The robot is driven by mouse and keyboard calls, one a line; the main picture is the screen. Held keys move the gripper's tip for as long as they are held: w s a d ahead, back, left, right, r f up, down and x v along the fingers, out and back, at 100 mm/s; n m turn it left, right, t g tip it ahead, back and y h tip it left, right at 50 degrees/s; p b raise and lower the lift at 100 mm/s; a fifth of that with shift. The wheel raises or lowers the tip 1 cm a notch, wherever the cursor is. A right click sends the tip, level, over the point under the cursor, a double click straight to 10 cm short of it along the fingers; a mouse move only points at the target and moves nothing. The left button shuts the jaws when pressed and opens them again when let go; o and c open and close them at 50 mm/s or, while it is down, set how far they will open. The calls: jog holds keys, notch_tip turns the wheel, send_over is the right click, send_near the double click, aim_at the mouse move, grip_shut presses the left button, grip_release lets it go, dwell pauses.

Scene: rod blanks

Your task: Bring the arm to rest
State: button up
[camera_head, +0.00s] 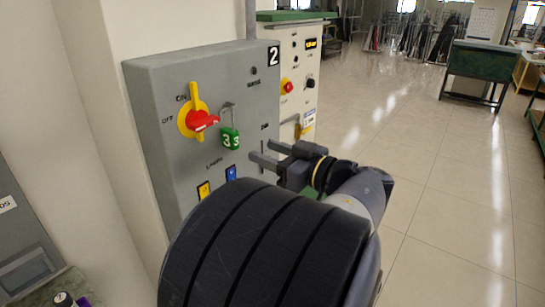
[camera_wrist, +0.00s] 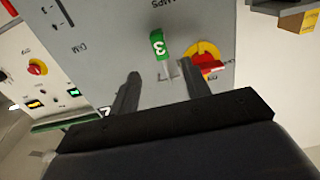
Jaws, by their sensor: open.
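My gripper (camera_head: 266,154) is open and empty in front of a grey panel (camera_head: 165,90) marked 2. In the wrist view my gripper (camera_wrist: 158,85) shows its two fingers apart, with the panel beyond them. A green padlock (camera_head: 230,139) marked 3 hangs from the panel, left of my fingertips in the head view and apart from them. It also shows in the wrist view (camera_wrist: 157,45). A red and yellow rotary switch (camera_head: 198,118) sits left of the padlock. Its red handle points sideways, and a yellow tab stands upright.
A second, pale cabinet (camera_head: 305,100) with a red knob (camera_head: 287,86) stands behind the panel. A wall (camera_head: 75,60) is at the left. Open tiled floor (camera_head: 440,190) lies to the right, with a dark green bench (camera_head: 478,62) farther back.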

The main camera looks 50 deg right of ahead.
aim_at(236, 138)
jog(key=shift+s, duration=0.35)
jog(key=w, duration=0.3)
jog(key=w+p, duration=0.1)
jog(key=w, duration=0.3)
jog(key=w+a+p, duration=0.1)
jog(key=w, duration=0.2)
jog(key=shift+w, duration=0.3)
jog(key=shift+w+r+p, duration=0.2)
jog(key=shift+p, duration=0.15)
jog(key=shift+d+r, duration=0.1)
jog(key=shift+r, duration=0.1)
jog(key=shift+s, duration=0.1)
jog(key=shift+f, duration=0.1)
